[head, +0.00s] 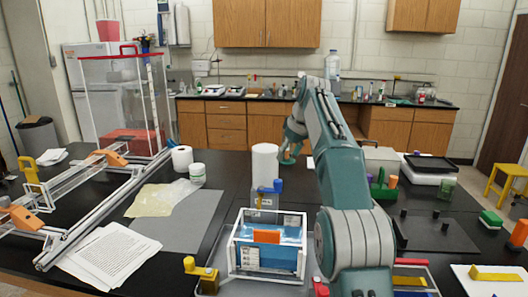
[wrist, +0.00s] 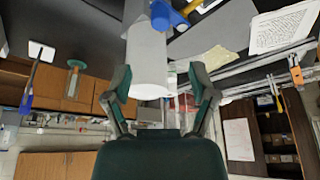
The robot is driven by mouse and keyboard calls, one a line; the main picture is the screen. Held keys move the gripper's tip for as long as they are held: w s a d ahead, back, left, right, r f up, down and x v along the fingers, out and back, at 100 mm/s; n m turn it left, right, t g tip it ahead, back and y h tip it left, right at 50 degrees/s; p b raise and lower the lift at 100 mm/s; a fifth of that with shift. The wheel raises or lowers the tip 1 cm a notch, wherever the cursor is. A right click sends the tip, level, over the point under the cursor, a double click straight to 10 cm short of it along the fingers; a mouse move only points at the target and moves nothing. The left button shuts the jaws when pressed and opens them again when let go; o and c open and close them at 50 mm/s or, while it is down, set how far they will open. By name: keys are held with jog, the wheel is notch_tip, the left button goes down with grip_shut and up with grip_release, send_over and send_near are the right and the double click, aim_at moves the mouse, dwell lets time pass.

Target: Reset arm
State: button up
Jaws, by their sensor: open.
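My gripper (wrist: 161,82) is open in the wrist view, its two teal fingers spread wide with nothing held between them. A white cylinder (wrist: 148,62) appears between the fingers in that view but looks farther off, not gripped. In the head view my teal and grey arm rises from the lower right, bends at the top, and its end (head: 289,156) hangs beyond the white cylinder (head: 265,163), near the far side of the black table. The fingers are small and partly hidden there.
A clear box with blue contents (head: 268,258) stands at front centre. An extrusion frame (head: 100,208) with orange brackets lies at left. Paper sheets (head: 108,255), a paper roll (head: 182,158) and a white jar (head: 197,173) lie nearby. Green and orange blocks (head: 383,187) stand at right.

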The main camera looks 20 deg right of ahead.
jog(key=s+a+r+m+h, duration=0.1)
jog(key=s+a, duration=0.3)
jog(key=s, duration=0.6)
jog(key=s+a+r+m, duration=0.15)
jog(key=s+a, duration=0.25)
jog(key=s, duration=0.6)
jog(key=s+a+f+m, duration=0.1)
jog(key=s+f, duration=0.7)
jog(key=s, duration=0.2)
jog(key=s+a+f+m+t, duration=0.1)
jog(key=s+f, duration=0.7)
jog(key=s, duration=0.2)
jog(key=shift+s+a+t+h, duration=0.25)
jog(key=shift+t+h, duration=0.05)
jog(key=shift+h, duration=0.1)
